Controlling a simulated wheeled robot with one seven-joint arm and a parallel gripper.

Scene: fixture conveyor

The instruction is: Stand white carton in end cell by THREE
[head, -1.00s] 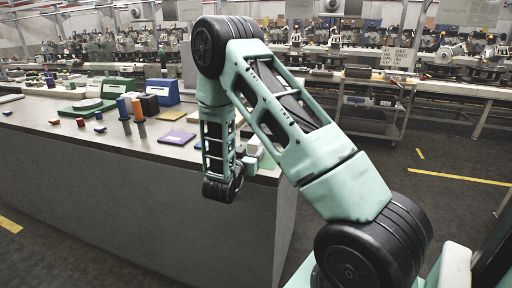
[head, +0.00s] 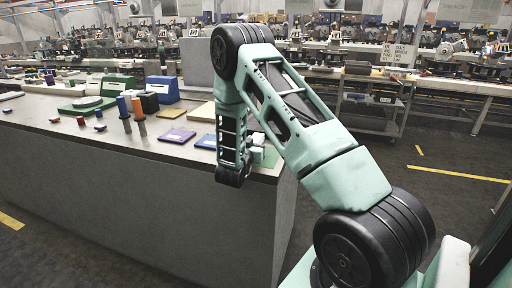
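My arm reaches over the right end of the grey counter (head: 120,148). My gripper (head: 258,152) is small and partly hidden behind my wrist, near the counter's right corner. I cannot tell whether it is open or shut, or whether it holds anything. I cannot make out the white carton, the end cell or the word THREE. Pale shapes beside my wrist are too small to tell apart from the gripper.
A purple plate (head: 177,136) lies left of my wrist. A cart (head: 375,110) stands behind, with open floor to the right.

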